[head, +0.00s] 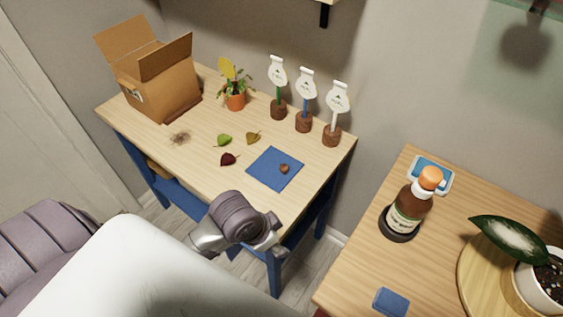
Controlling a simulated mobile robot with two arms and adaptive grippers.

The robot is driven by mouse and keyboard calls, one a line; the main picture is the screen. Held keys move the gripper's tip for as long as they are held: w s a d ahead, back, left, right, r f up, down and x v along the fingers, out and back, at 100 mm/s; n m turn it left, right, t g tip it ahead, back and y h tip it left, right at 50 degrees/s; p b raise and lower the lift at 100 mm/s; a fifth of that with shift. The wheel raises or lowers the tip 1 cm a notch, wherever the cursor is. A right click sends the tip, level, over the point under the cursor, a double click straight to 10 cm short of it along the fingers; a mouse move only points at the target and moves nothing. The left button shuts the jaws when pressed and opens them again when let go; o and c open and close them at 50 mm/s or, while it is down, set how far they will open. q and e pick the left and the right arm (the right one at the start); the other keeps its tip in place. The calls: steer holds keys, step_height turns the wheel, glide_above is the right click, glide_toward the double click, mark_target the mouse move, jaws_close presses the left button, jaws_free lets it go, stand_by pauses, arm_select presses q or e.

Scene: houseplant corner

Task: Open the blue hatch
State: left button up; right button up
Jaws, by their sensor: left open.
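A flat blue square (268,177) lies on the left wooden table near its right front edge, with a small round brown piece (284,168) on it, right of its middle. I cannot tell whether this square is the hatch or a mat; no other hatch is plain in view. My left gripper (268,234) is open, seen from above at the front of this table, below and apart from the blue square in the picture. Its wrist hides most of it, and its fingertips are hard to make out. My right gripper is out of view.
The left table holds an open cardboard box (168,84), a potted plant (235,100), several loose leaves (224,140) and three labelled stakes (304,97). The right table has a brown bottle (408,209), a blue block (391,302) and a leafy pot (543,289). A gap separates the tables.

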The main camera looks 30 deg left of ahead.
arm_select(q)
steer(key=w, duration=0.1)
steer(key=w+m, duration=0.1)
steer(key=w, duration=0.1)
steer(key=w+m, duration=0.1)
steer(key=w, duration=0.1)
steer(key=shift+a+r+g+h, duration=0.3)
steer(key=shift+a+r, duration=0.1)
steer(key=shift+m, duration=0.9)
steer(key=w+a, duration=0.1)
steer(key=w+a+r, duration=0.1)
steer(key=w, duration=0.2)
steer(key=shift+w+a+r, duration=0.25)
steer(key=shift+w+a, duration=0.05)
steer(key=shift+a, duration=0.1)
steer(key=w+a+r, duration=0.4)
steer(key=w+a, duration=0.2)
glide_toward(283, 166)
steer(key=shift+m+h, duration=0.3)
steer(key=shift+h, duration=0.1)
steer(key=x, duration=0.3)
steer(key=p+x, duration=0.1)
steer(key=x, duration=0.4)
steer(key=shift+a+f, duration=0.2)
steer(key=shift+f, duration=0.15)
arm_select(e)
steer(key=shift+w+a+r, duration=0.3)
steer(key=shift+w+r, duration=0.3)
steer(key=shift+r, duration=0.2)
